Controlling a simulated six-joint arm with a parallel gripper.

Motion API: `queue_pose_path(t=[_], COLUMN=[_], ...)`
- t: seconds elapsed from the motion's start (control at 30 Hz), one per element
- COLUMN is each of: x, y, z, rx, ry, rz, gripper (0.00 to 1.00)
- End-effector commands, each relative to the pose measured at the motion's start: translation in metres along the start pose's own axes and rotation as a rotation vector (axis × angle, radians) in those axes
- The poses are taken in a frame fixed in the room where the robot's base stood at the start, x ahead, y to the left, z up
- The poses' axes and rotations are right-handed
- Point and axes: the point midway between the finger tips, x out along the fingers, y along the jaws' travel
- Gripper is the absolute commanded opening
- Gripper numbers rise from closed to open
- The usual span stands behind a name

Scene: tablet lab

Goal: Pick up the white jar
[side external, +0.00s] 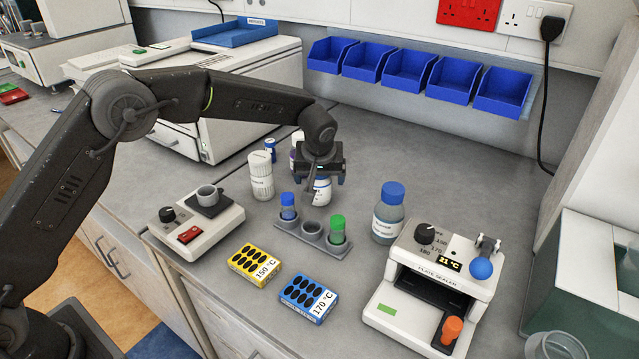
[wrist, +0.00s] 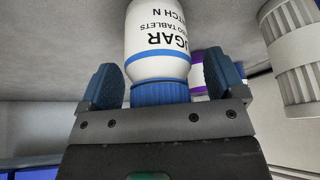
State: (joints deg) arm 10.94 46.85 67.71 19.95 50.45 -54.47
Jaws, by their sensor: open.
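My gripper (side external: 320,172) is open, with one finger on each side of a white jar with a blue cap, blue stripe and tablet label (side external: 322,190). In the wrist view this jar (wrist: 158,40) shows between the fingers of my gripper (wrist: 164,78), its cap toward the palm, with gaps at both sides. An all-white jar with a ribbed white cap (side external: 261,176) stands to the left of my gripper. It also shows at the right edge of the wrist view (wrist: 294,50), outside the fingers. My gripper hides the upper part of the blue-capped jar in the side view.
In front is a rack (side external: 312,235) with blue-capped and green-capped vials. A blue-capped bottle (side external: 388,212) and plate sealer (side external: 432,285) stand right. The back right bench is clear.

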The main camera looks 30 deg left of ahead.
Motion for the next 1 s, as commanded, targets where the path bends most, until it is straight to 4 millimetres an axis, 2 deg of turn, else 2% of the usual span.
queue_pose_path(t=[0.2,0.8,1.0], x=[0.0003,-0.0005,-0.0012], y=[0.0000,0.0002,0.0002], z=[-0.0006,-0.0009,-0.0012], rx=[0.000,0.000,0.000], ry=[0.001,0.002,0.002], rz=[0.001,0.001,0.002], gripper=[0.89,0.33,0.32])
